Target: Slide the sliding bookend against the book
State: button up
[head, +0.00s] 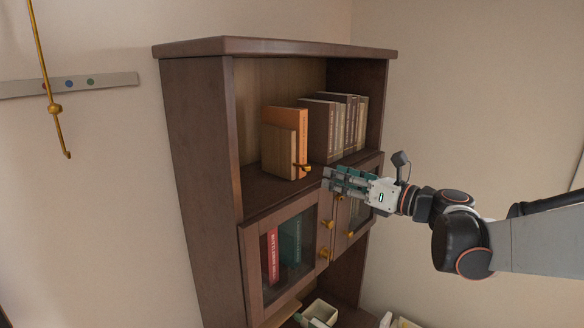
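The bookend appears to be a light brown wooden upright block (278,152) on the upper open shelf of the dark cabinet. A small dark and gold knob (303,168) shows at its lower right. An orange book (288,116) stands upright right behind it. Whether the two touch cannot be told from this angle. My gripper (325,178) is in front of the shelf edge, to the right of the knob, its fingers pointing left toward the shelf. It looks apart from the knob and holds nothing visible. Its finger spacing is too small to judge.
Several dark and tan books (330,125) stand on the shelf to the right. Below are glass doors (293,255) with brass knobs that stick out near my gripper. The left part of the shelf (250,190) is clear. A wall rail (110,82) is at left.

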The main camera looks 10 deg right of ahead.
aim_at(309, 169)
jog(key=x, duration=0.9)
jog(key=shift+w+a, duration=0.15)
jog(key=shift+w, duration=0.05)
grip_shut()
